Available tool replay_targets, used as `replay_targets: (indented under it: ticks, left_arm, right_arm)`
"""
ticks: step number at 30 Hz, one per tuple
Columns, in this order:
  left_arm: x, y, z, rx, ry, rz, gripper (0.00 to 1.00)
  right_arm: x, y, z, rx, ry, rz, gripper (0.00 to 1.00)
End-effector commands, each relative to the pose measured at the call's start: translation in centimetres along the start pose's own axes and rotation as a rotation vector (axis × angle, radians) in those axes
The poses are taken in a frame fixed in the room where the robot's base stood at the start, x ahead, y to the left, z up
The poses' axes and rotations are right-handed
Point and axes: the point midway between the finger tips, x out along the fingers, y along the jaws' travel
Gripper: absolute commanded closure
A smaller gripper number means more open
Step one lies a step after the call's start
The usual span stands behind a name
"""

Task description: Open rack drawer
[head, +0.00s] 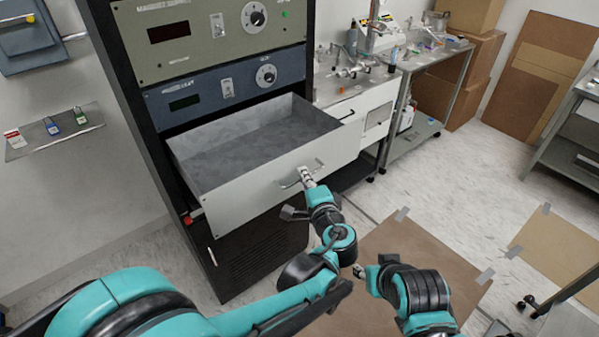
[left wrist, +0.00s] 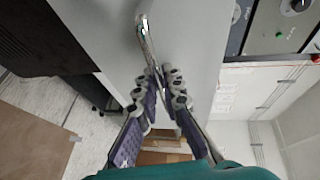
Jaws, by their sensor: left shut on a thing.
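The rack drawer (head: 285,178) is a pale grey box pulled well out of the black rack (head: 135,75). Its inside looks empty. A metal bar handle (head: 297,179) is on its front panel. My left gripper (head: 306,174) is at this handle, shut on it. In the left wrist view the two fingers (left wrist: 163,85) close around the shiny handle (left wrist: 146,35) against the pale drawer front (left wrist: 190,45). My right gripper (head: 362,272) hangs low over the brown floor sheet, apart from the drawer. Its fingers are too small to judge.
Two panels with dials (head: 230,88) sit above the drawer. A bench (head: 345,100) with glassware and white drawers stands right of the rack. A wall shelf (head: 55,130) holds small padlocks at left. Cardboard sheets (head: 400,265) are taped to the floor in front.

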Motion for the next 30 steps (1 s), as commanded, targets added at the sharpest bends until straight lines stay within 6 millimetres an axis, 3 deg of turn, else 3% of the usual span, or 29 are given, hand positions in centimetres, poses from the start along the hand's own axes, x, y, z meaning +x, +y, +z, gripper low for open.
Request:
replay_targets:
  ticks: [14,15,25,30]
  left_arm:
    - [-0.5,0.1,-0.1,-0.001,-0.002,0.001,1.00]
    - [-0.5,0.1,-0.1,-0.001,-0.002,0.001,0.83]
    - [-0.5,0.0,-0.2,0.000,-0.001,0.001,0.83]
    - [-0.8,-1.9,-0.3,0.000,0.000,0.000,0.83]
  right_arm:
    - [0.0,0.0,0.0,0.000,0.000,0.000,0.60]
    - [0.0,0.0,0.0,0.000,0.000,0.000,0.60]
    - [0.0,0.0,0.0,0.000,0.000,0.000,0.60]
    - [0.0,0.0,0.0,0.000,0.000,0.000,0.60]
